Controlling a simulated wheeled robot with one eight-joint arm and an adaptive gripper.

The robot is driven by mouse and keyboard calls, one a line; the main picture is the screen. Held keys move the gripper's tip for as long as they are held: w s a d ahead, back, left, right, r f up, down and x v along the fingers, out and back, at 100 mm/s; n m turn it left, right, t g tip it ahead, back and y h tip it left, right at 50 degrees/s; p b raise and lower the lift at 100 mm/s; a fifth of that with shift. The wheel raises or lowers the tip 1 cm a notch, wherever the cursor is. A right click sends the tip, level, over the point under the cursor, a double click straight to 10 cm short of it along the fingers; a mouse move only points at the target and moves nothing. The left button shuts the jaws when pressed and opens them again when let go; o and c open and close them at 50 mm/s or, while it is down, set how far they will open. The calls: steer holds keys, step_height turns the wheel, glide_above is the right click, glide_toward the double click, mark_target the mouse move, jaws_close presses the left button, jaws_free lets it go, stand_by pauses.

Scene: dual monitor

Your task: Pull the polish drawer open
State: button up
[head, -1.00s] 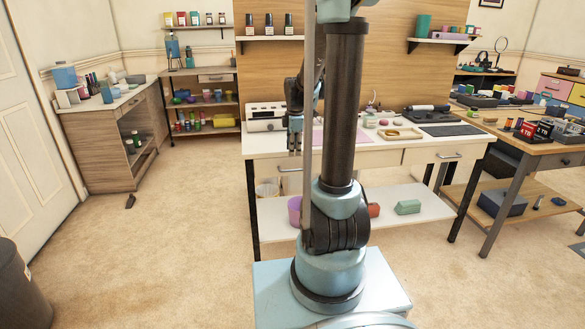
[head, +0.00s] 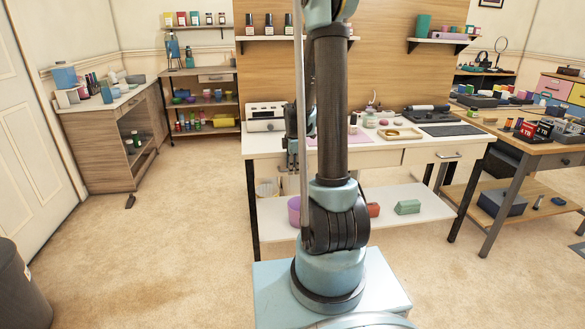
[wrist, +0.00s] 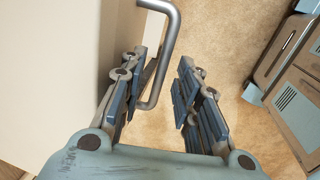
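The workbench's left drawer, which I take for the polish drawer, has a pale front (wrist: 60,60) at the left of the wrist view. In the head view a strip of its front (head: 268,162) shows beside my gripper. Its grey metal bar handle (wrist: 165,60) stands out from the front. My gripper (wrist: 163,72) is open, with one finger on each side of the bar. The bar looks nearer the left finger; I cannot tell whether they touch. In the head view my gripper (head: 293,158) is at the bench's front edge, partly behind my arm.
A second drawer with a bar handle (head: 448,156) is at the bench's right. The lower shelf (head: 340,204) holds a purple bin (head: 294,211) and a green block (head: 407,207). The carpet (head: 190,230) in front and left is clear.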

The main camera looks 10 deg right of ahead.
steer(key=shift+c, duration=0.2)
jaws_close()
steer(key=s, duration=2.1)
steer(key=shift+o, duration=0.2)
jaws_free()
steer(key=shift+r, duration=0.15)
step_height(320, 180, up, 11)
steer(key=s, duration=0.2)
steer(key=shift+r, duration=0.15)
stand_by(0.4)
